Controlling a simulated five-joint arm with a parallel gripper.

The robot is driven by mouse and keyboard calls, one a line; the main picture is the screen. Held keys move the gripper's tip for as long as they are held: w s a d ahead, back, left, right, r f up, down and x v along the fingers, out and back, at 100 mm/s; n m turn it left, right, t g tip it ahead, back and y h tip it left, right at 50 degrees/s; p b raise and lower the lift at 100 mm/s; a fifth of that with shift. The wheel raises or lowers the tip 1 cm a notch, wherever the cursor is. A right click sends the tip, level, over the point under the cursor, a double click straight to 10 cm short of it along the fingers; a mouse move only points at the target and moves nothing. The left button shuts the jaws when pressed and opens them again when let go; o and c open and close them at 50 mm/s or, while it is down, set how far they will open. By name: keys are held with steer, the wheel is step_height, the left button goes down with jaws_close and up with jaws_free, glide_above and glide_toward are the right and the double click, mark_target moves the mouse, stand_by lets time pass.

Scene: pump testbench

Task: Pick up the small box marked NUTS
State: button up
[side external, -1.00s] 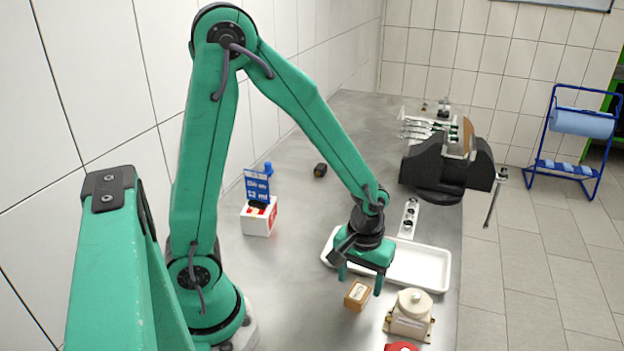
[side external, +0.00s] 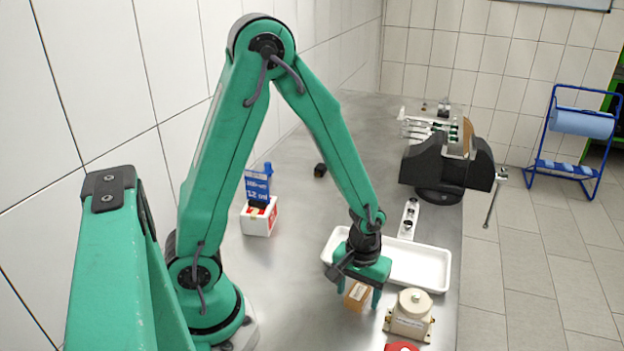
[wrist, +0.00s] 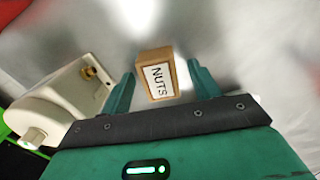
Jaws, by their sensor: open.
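The small brown box (side external: 357,295) stands on the metal bench, below and between the fingers of my gripper (side external: 358,293) in the side view. In the wrist view the box (wrist: 158,76) shows a white label reading NUTS. There, the green fingers of my gripper (wrist: 160,92) are spread, one on each side of the box, with a gap on both sides. My gripper is open and holds nothing. In the side view its body and fingers partly cover the box.
A cream pump-like unit (side external: 411,314) stands close to the right of the box, with a red part (side external: 402,347) in front. A white tray (side external: 437,270) lies behind. A black vise (side external: 447,165) stands farther back.

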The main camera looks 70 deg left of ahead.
steer(key=c, duration=1.1)
steer(key=shift+r, duration=0.1)
steer(key=shift+r, duration=1.4)
steer(key=s+d+r, duration=0.2)
steer(key=d, duration=0.1)
steer(key=s+d+r, duration=0.2)
steer(key=d+r, duration=0.1)
steer(key=s+d+r, duration=0.3)
steer(key=shift+d, duration=0.15)
